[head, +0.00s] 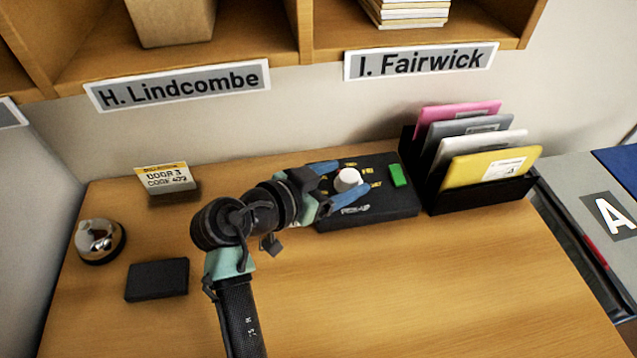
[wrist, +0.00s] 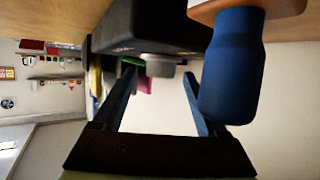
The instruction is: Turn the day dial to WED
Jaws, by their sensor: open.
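The day dial is a white knob (head: 347,180) on a black box (head: 385,207) on the desk. Small yellow labels surround the knob, too small to read, so its setting cannot be told. My gripper (head: 330,187) is open, its blue fingers reaching over the left part of the box toward the knob. In the wrist view, the knob (wrist: 160,66) appears in line with the gap between the fingertips (wrist: 158,76), at or just beyond them. Contact cannot be told. The arm hides part of the box's left side.
A green block (head: 398,175) sits on the box's right. A black rack (head: 480,197) of folders stands beside it. A bell (head: 100,240), a black pad (head: 157,279) and a door-code card (head: 165,179) are left. A blue cylinder (wrist: 232,65) shows near one finger. The front desk is clear.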

